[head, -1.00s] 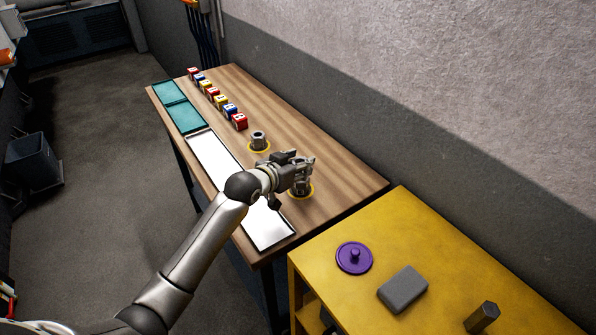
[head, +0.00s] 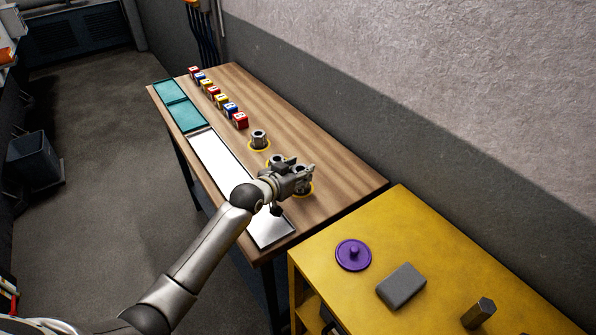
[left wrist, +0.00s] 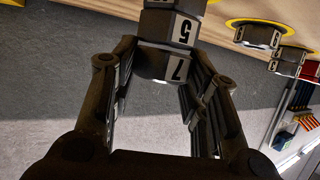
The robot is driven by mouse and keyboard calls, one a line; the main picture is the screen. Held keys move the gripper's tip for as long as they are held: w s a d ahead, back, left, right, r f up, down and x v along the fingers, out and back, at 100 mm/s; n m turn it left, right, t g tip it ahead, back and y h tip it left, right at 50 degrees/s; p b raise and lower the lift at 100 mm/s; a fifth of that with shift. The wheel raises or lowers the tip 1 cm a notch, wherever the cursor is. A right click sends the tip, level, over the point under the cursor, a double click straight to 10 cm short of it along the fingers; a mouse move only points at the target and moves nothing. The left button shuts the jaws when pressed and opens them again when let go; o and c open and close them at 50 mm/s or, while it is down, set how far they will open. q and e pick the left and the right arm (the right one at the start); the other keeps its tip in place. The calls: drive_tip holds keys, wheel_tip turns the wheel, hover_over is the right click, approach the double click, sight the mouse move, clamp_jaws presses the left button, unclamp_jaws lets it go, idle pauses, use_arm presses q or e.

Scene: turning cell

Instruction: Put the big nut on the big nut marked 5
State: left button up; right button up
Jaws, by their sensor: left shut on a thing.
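My left gripper (head: 300,175) is over the near right part of the wooden table and shut on a grey hex nut marked 7, which shows between the fingers in the left wrist view (left wrist: 165,67). The left wrist view is upside down. Beyond the 7 nut, on its table side, is a big grey nut marked 5 (left wrist: 168,28), in line with it. The two look touching, but I cannot tell if the 7 nut rests fully. In the head view my gripper mostly hides this pair above a yellow ring (head: 305,191). My right gripper is not in view.
Another grey nut (head: 259,138) stands on a yellow ring farther back. Beyond it is a row of several coloured cubes (head: 221,101). A white tray (head: 222,163) and teal trays (head: 186,115) line the left edge. A yellow cabinet (head: 450,270) stands at the right.

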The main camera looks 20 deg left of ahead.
use_arm(q)
drive_tip(key=o, duration=0.8)
drive_tip(key=shift+s+f, duration=0.2)
drive_tip(key=shift+f, duration=0.3)
drive_tip(key=shift+s+f, duration=0.15)
drive_tip(key=shift+f, duration=0.3)
drive_tip(key=o, duration=0.5)
drive_tip(key=shift+w, duration=0.35)
drive_tip(key=shift+r, duration=0.1)
drive_tip(key=shift+r, duration=0.1)
drive_tip(key=shift+s+a+r+p, duration=0.1)
drive_tip(key=shift+s+r+p, duration=0.15)
drive_tip(key=shift+r, duration=0.55)
drive_tip(key=v, duration=0.5)
drive_tip(key=b+v, duration=0.1)
drive_tip(key=v, duration=0.5)
drive_tip(key=shift+s+r, duration=0.2)
drive_tip(key=shift+r, duration=0.1)
